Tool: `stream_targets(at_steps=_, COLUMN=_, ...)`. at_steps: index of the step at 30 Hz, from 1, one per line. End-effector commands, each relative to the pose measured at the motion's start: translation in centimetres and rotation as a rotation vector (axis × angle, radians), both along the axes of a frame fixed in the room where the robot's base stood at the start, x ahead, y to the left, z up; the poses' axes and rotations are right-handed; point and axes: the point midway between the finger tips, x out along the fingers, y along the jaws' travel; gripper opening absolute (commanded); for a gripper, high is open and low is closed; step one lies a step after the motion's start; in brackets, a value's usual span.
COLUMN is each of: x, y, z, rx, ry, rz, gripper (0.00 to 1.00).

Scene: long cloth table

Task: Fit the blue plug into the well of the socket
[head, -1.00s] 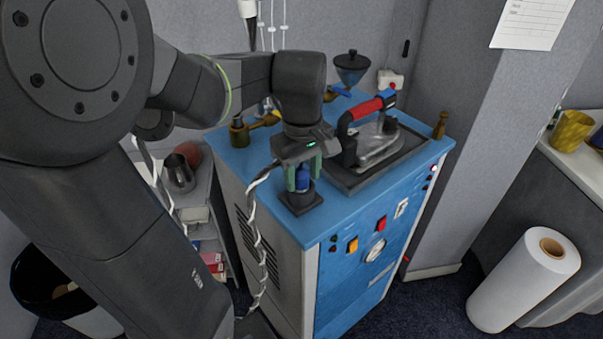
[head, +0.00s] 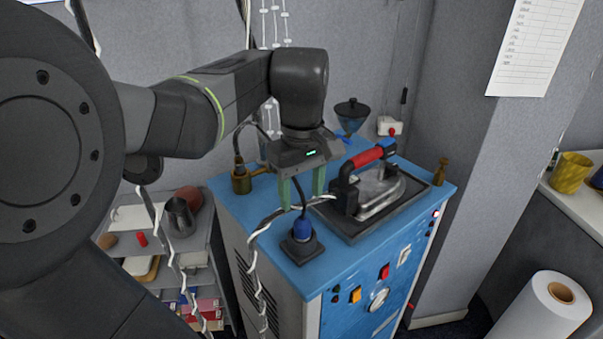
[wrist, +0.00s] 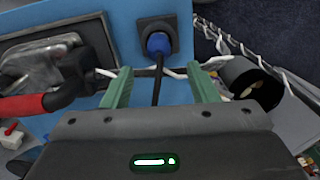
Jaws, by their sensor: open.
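The blue plug (head: 303,228) sits upright in the black square socket (head: 289,252) at the front left corner of the blue cabinet top. Its lower part is hidden inside the socket, so I cannot tell how deep it is seated. A dark cord rises from its top, between my fingers. In the wrist view, the plug (wrist: 158,43) appears in the round opening of the socket (wrist: 144,27). My gripper (head: 303,199) is open above the plug, its green fingers apart and clear of it. The open fingers also show in the wrist view (wrist: 159,70).
An iron with a red handle (head: 367,157) rests on a dark tray just right of my gripper. A brass fitting (head: 241,181) stands behind left, and a blue funnel (head: 351,112) at the back. A twisted white cable (head: 262,228) hangs by the cabinet's left side.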

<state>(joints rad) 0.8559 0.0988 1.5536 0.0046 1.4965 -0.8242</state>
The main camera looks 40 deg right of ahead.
Motion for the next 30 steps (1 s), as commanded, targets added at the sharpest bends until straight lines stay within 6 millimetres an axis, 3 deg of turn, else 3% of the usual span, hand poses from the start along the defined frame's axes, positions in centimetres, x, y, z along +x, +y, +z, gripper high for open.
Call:
stream_targets(at_steps=3, x=0.1, y=-0.1, z=2.1, rx=-0.004, ry=-0.003, rz=0.0, gripper=0.54)
stream_targets(at_steps=9, x=0.0, y=-0.1, z=3.6, rx=-0.003, ry=-0.002, rz=0.0, gripper=0.54)
stream_targets(at_steps=25, x=0.0, y=-0.1, z=3.7, rx=-0.004, ry=-0.002, rz=0.0, gripper=0.54)
stream_targets(at_steps=30, x=0.0, y=-0.1, z=2.8, rx=-0.002, ry=0.0, rz=0.0, gripper=0.54)
